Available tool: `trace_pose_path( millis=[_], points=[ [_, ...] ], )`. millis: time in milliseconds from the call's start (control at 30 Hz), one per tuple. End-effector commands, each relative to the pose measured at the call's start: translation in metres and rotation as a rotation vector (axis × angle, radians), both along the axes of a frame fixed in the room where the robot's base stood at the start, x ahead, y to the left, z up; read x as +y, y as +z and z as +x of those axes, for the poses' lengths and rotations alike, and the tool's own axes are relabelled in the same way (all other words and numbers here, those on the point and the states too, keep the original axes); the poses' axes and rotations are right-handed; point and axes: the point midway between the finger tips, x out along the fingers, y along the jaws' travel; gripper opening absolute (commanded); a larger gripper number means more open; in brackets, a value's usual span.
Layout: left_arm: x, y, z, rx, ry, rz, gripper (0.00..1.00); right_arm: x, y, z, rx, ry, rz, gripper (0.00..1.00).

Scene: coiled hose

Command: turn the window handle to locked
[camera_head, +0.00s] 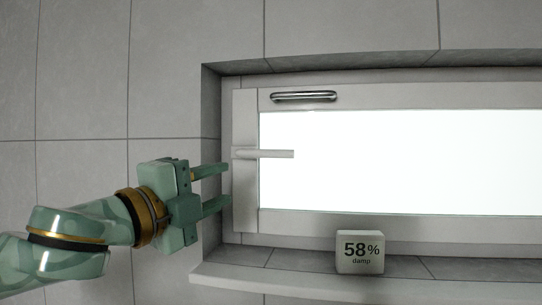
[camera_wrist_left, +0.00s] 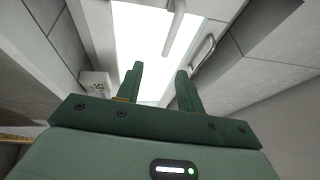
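The window handle (camera_head: 270,154) is a pale lever on the left side of the white window frame (camera_head: 244,195). It lies level, its free end pointing right over the bright pane. In the left wrist view the lever (camera_wrist_left: 176,30) shows at the top, beyond the fingertips. My left gripper (camera_head: 229,185) comes in from the left, its two fingers apart with nothing between them. In the head view its tips are just left of and below the lever's base. The wrist view also shows the open fingers (camera_wrist_left: 160,70), apart from the lever. My right gripper is not in view.
A chrome bar (camera_head: 303,96) is fixed on the top of the frame. A white block reading "58% damp" (camera_head: 360,252) stands on the sill (camera_head: 300,284) below the pane. The window sits in a recess in a grey tiled wall (camera_head: 170,60), with recess edges near my gripper.

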Motion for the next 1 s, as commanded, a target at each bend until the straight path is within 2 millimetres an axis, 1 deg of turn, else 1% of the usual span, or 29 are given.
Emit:
trace_pose_path(
  millis=[33,100,167,267,367,700,800,900,1000],
  points=[
    [0.004,0.009,-0.001,-0.014,0.007,0.005,0.37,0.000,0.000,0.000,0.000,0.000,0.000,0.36],
    [0.006,0.015,-0.002,-0.022,0.008,0.008,0.37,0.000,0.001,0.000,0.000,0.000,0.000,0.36],
    [0.005,0.018,0.000,-0.024,0.008,0.009,0.37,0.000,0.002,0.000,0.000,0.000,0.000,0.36],
    [-0.002,0.022,0.009,-0.023,0.006,0.008,0.37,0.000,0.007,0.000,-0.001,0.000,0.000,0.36],
    [-0.013,0.027,0.026,-0.022,0.007,0.008,0.37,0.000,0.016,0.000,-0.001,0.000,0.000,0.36],
    [-0.061,0.043,0.095,-0.023,0.007,0.008,0.37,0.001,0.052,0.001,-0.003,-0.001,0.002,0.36],
    [-0.070,0.046,0.110,-0.023,0.008,0.008,0.37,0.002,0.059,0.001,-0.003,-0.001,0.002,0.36],
    [-0.078,0.047,0.121,-0.023,0.008,0.007,0.37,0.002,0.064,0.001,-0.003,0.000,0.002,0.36],
    [-0.081,0.047,0.127,-0.024,0.008,0.008,0.37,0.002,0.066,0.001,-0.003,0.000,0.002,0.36]
  ],
)
